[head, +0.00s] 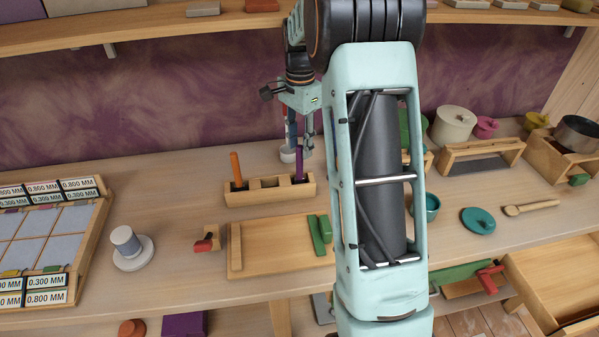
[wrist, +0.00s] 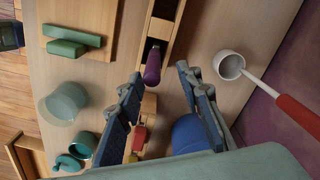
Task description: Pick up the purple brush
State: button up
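The purple brush (head: 299,163) stands upright in a slot at the right end of a wooden holder (head: 262,197), its purple handle sticking up. In the wrist view the handle (wrist: 152,66) shows end-on in the holder (wrist: 166,28), just beyond and between my fingertips. Its lower part is hidden in the slot. My gripper (wrist: 159,76) is open and empty, with a finger on each side of the handle's line. In the head view my gripper is above and behind the holder, partly hidden by my arm.
A white cup (wrist: 229,65) with a red-handled tool (wrist: 296,114) stands close to my gripper. An orange handle (head: 236,166) stands at the holder's left end. A wooden board (head: 275,248) with a green block (head: 319,235) lies in front. The shelf (head: 200,30) runs overhead.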

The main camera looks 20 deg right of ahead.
aim_at(300, 161)
jog(key=f, duration=0.2)
jog(key=s+f, duration=0.1)
jog(key=f, duration=0.1)
jog(key=shift+a+f, duration=0.2)
jog(key=shift+f, duration=0.45)
grip_shut()
